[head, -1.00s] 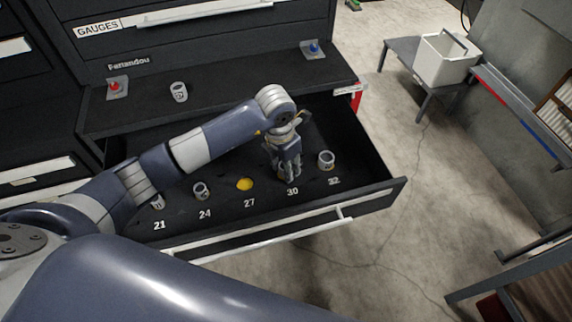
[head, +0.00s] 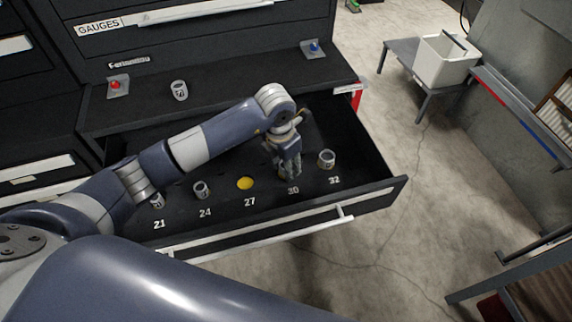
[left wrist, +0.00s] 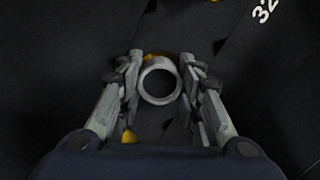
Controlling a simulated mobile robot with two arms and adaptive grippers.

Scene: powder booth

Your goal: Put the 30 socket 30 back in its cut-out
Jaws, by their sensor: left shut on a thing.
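My left gripper (head: 289,174) reaches down into the open drawer, just behind the printed 30. It is shut on the grey ring-shaped 30 socket (left wrist: 143,88), which sits between the two fingers in the left wrist view. The fingers mostly hide the socket in the head view. A sliver of yellow (left wrist: 153,56) shows at the socket's far edge, and I take it for the floor of the 30 cut-out. I cannot tell whether the socket is seated in it or just above. My right gripper is not in view.
The 32 socket (head: 326,159) stands close to the right of my left gripper. The 27 cut-out (head: 245,184) is empty and yellow. The 24 socket (head: 202,190) and 21 socket (head: 158,201) stand further left. Another socket (head: 179,91) stands on the ledge behind.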

